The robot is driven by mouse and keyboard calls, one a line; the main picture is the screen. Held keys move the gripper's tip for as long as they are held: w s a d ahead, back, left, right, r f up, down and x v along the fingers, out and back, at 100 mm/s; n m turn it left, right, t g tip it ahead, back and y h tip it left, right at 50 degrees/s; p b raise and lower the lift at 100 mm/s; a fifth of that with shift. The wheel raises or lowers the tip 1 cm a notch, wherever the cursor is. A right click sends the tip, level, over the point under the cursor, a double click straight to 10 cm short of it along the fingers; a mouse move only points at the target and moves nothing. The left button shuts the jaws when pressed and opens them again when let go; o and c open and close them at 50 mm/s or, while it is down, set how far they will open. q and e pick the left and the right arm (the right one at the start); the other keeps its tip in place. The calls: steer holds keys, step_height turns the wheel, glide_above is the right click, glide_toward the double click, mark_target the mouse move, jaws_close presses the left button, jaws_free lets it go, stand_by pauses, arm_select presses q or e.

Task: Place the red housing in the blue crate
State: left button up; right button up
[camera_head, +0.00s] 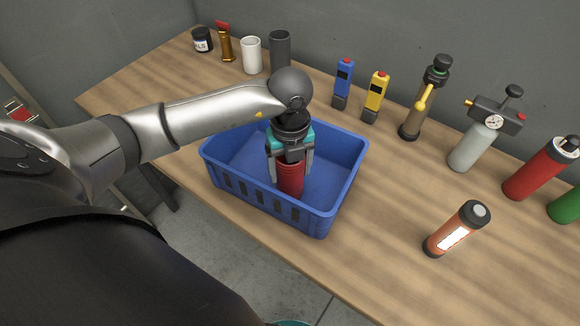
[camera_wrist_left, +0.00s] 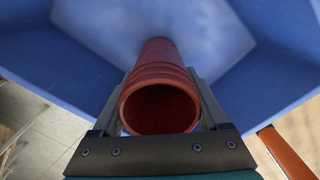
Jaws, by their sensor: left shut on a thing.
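The red housing (camera_head: 290,180) is a ribbed red tube held upright inside the blue crate (camera_head: 343,187). My left gripper (camera_head: 291,172) is shut on it from above, with a finger on each side. In the left wrist view the red housing (camera_wrist_left: 160,98) shows its open, hollow top end between the fingers, and the blue crate (camera_wrist_left: 95,30) surrounds it. I cannot tell whether its lower end touches the crate floor.
The wooden table (camera_head: 390,220) has an orange lantern (camera_head: 456,230) at the right. Blue (camera_head: 343,82) and yellow (camera_head: 375,97) devices, a pump (camera_head: 425,98), a gauge cylinder (camera_head: 476,142) and a red bottle (camera_head: 538,170) stand behind. Cups (camera_head: 251,55) stand at the back left.

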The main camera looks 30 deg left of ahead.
arm_select(q)
steer(key=o, duration=1.5)
steer(key=shift+f, duration=0.1)
steer(key=shift+c, duration=0.2)
step_height(320, 180, up, 12)
steer(key=p, duration=0.1)
steer(key=shift+r, duration=0.2)
